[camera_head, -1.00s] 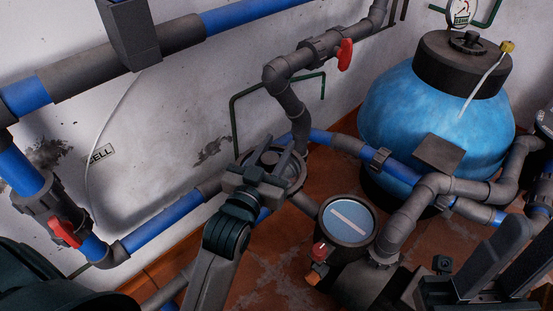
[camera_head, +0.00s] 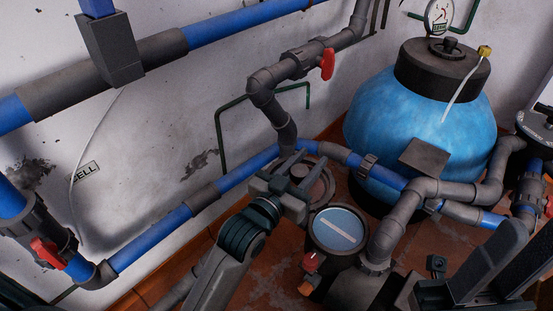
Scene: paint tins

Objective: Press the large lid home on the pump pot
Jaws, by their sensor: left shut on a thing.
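The large lid (camera_head: 324,188) is a dark round disc with a raised grip in its middle. My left gripper (camera_head: 298,174) is shut on that grip. The pump pot (camera_head: 338,229) is a dark round pot with a pale blue round top crossed by a light strip. The lid is up and left of the pot in the picture, its lower edge close to the pot's rim; the height between them is hard to judge. My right gripper (camera_head: 524,240) is at the lower right, its two dark fingers apart and seemingly empty, away from the pot.
A grey pipe (camera_head: 388,228) rises right beside the pot. A blue tank (camera_head: 420,125) stands behind on the right. Blue pipe (camera_head: 345,156) runs behind the lid along the wall. Red and orange fittings (camera_head: 311,262) sit at the pot's lower left.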

